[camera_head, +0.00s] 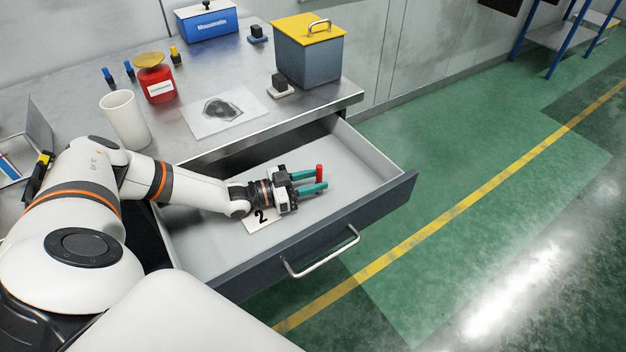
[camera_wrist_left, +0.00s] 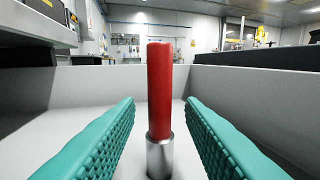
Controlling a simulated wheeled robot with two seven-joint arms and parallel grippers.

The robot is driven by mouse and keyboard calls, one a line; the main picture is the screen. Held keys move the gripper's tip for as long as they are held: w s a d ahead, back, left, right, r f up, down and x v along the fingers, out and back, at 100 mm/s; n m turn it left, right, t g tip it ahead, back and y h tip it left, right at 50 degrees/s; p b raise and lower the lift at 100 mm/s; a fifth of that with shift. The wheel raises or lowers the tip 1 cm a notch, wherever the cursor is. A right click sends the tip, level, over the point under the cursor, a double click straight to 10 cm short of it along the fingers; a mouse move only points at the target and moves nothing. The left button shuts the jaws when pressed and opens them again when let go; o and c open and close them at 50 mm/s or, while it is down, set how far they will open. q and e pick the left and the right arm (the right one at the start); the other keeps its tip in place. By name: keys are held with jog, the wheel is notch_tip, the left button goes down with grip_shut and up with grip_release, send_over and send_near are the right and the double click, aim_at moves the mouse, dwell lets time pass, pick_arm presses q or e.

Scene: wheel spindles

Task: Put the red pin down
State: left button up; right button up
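The red pin (camera_head: 319,172) is upright in the open drawer (camera_head: 385,200), at the fingertips of my left gripper (camera_head: 318,179). In the left wrist view the red pin (camera_wrist_left: 160,90) has a red shaft and a silver metal lower end. It stands between the teal ribbed fingers of my left gripper (camera_wrist_left: 160,130), with a visible gap on each side. The fingers are open and not touching it. My right gripper is not in view.
A card marked 2 (camera_head: 262,217) lies on the drawer floor under my left wrist. On the metal worktop (camera_head: 190,135) stand a white cup (camera_head: 125,120), a red container (camera_head: 155,84) and a grey box with yellow lid (camera_head: 308,58). The drawer's right part is empty.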

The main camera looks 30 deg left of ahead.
pick_arm(q)
jog(key=shift+r, duration=0.25)
jog(key=v, duration=0.7)
jog(key=shift+s+a+f, duration=0.1)
jog(key=shift+s, duration=0.15)
